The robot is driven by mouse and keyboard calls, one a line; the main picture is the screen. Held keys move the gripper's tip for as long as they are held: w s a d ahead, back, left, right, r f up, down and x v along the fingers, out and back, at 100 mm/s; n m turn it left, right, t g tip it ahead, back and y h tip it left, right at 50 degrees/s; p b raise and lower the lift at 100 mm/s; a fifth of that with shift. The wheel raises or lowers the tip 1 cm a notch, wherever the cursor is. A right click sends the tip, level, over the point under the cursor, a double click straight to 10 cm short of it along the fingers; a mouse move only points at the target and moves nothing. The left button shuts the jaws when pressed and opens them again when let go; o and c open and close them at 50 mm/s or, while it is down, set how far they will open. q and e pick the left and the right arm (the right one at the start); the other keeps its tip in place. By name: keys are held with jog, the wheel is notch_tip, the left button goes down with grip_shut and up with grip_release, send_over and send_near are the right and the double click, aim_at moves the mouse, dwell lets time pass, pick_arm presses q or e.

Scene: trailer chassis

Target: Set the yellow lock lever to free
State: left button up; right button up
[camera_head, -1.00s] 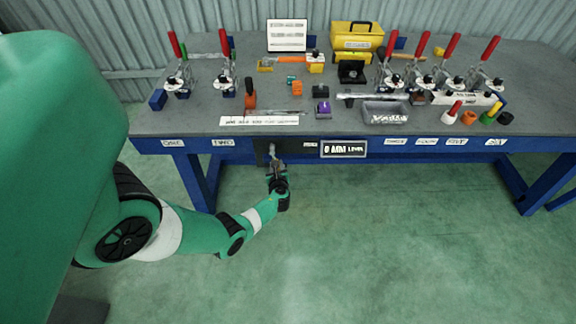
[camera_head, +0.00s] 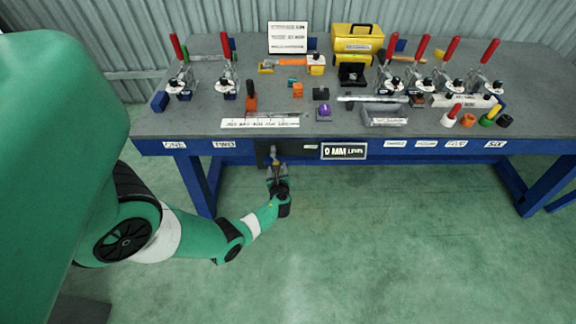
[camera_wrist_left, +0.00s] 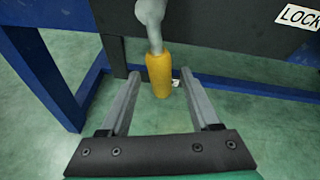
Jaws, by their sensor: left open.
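The lock lever (camera_wrist_left: 160,75) is a yellow cylindrical grip on a grey metal arm, hanging down from a dark panel under the bench front. Its yellow part also shows small in the head view (camera_head: 274,163), just beyond my gripper. My left gripper (camera_wrist_left: 161,82) is open, with one finger on each side of the yellow grip. Gaps show between the grip and both fingers, and nothing is held. In the head view my left gripper (camera_head: 277,176) is below the bench's front edge. My right gripper is not in view.
A blue bench leg (camera_wrist_left: 48,75) stands to the left. The grey bench top (camera_head: 215,110) above carries red-handled clamps and small parts. The green floor below is clear.

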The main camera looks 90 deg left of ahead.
pick_arm(q)
jog(key=p+v, duration=0.6)
jog(key=v, duration=0.3)
jog(key=shift+d+r, duration=0.15)
jog(key=shift+d, duration=0.25)
